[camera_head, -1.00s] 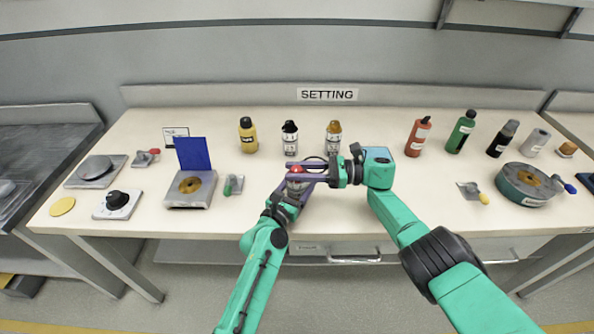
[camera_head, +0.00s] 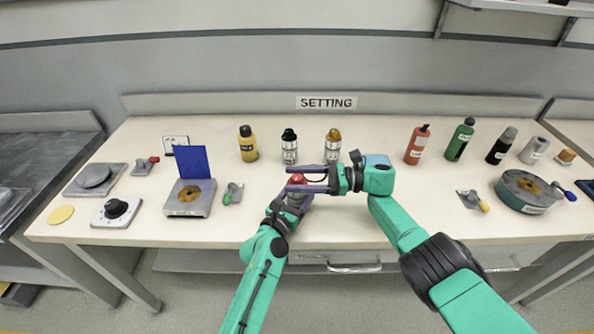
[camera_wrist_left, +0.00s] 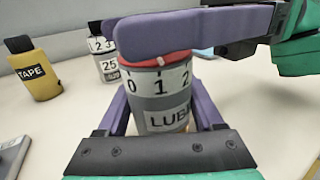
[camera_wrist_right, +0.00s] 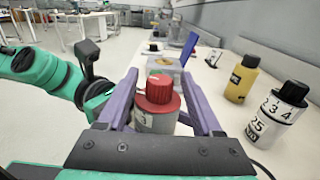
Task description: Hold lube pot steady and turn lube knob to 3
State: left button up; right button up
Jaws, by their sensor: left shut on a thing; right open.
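The lube pot (camera_wrist_left: 160,102) is a grey cylinder with a "LUBE" label and a white number band. In the head view its red knob (camera_head: 297,179) shows near the table's front. My left gripper (camera_head: 296,199) is shut on the pot's body, which stands upright between its fingers. My right gripper (camera_wrist_right: 160,84) is open, with one purple finger on each side of the red knob. In the left wrist view, a pale mark on the knob (camera_wrist_left: 148,61) sits near the 1, and a right finger hides part of the knob.
Behind stand a yellow tape bottle (camera_head: 248,146), a white bottle with a black cap (camera_head: 289,150) and one with an orange cap (camera_head: 333,149). A blue-lidded device (camera_head: 190,197) is at left.

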aim_at(297, 177)
notch_tip(297, 177, up, 10)
jog(key=shift+f, duration=0.2)
